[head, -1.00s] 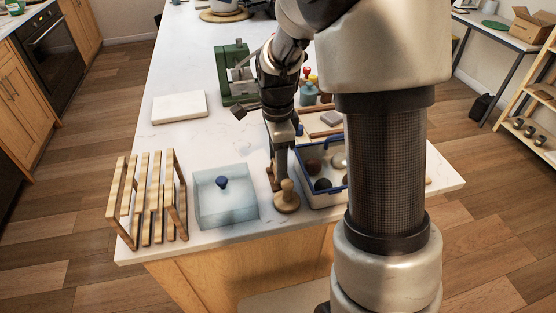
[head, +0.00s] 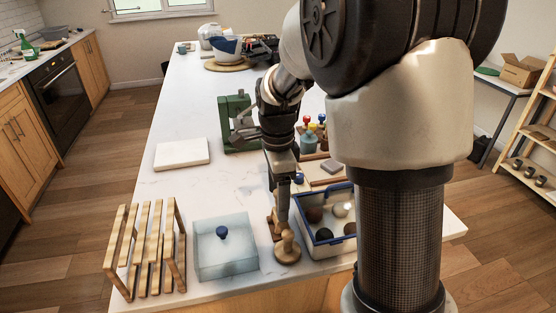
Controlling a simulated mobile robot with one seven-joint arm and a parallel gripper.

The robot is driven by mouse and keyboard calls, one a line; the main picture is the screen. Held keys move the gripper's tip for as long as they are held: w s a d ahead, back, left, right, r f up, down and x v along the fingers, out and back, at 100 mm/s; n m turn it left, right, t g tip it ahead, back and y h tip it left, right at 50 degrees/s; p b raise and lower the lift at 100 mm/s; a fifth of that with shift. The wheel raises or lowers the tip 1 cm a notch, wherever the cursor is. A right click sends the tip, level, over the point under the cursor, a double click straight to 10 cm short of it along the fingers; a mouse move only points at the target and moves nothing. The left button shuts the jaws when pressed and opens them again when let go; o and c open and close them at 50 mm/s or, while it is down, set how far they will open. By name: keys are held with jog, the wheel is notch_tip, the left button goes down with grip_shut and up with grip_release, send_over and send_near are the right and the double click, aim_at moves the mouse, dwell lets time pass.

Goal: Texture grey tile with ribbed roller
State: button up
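My gripper (head: 283,217) points down near the front edge of the white counter, between a lidded clear box and a blue-rimmed bin. Its fingertips are at a small brown wooden piece (head: 273,226), just behind a turned wooden piece with a round knob (head: 287,245). The fingers are seen edge-on and partly merge with the wood, so their opening and any grip are unclear. A small grey block (head: 331,166), possibly the grey tile, lies on a wooden board (head: 314,180) behind the bin. I cannot make out a ribbed roller for certain.
The clear box (head: 226,258) with a blue knob and a wooden slatted rack (head: 148,250) stand left. The bin (head: 322,244) holds several round balls. A green press (head: 237,122), a white slab (head: 181,153) and coloured-top bottles (head: 309,140) stand behind. The counter's middle left is clear.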

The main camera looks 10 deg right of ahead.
notch_tip(320, 180, up, 12)
jog(key=p, duration=0.1)
jog(key=s+r+n+t+p, duration=0.3)
jog(key=s+r+n, duration=0.1)
jog(key=s+n, duration=0.5)
jog(key=s+r+n+t+p, duration=0.2)
jog(key=s+r+n, duration=0.3)
jog(key=s+n, duration=0.4)
jog(key=shift+s+d+r+t+p, duration=0.15)
jog(key=shift+s+r+t+p, duration=0.2)
jog(key=shift+p, duration=0.45)
jog(key=shift+d+f, duration=0.1)
jog(key=shift+f, duration=0.05)
